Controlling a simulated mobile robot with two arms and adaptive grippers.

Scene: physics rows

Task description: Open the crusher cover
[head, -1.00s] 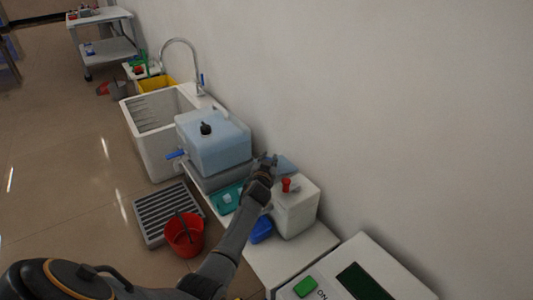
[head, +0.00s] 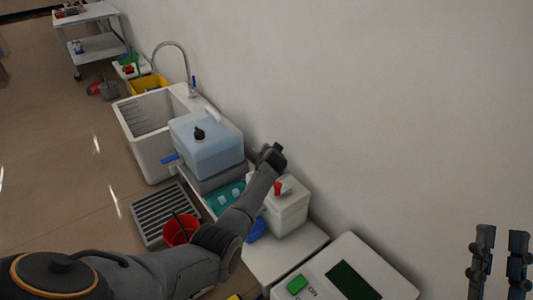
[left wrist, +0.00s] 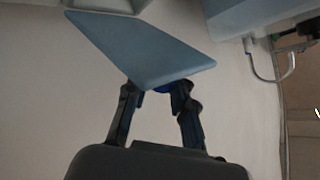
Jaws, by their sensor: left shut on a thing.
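My left gripper (head: 272,156) is just above and behind this box. In the left wrist view, a flat blue-grey panel, the cover (left wrist: 145,50), stands out at a slant, with its lower edge between the fingers of my left gripper (left wrist: 158,92). The gripper is shut on it, and a dark blue part shows beside the right finger. The cover's hinge is not clear. My right gripper (head: 500,250) is open and empty at the lower right.
A light blue tank (head: 205,150) and a white sink (head: 150,135) stand along the wall. A teal tray (head: 222,200) lies beside the tank. A red bucket (head: 178,232) and a grey grate (head: 160,213) are on the floor. A panel with a green button (head: 298,284) is in front.

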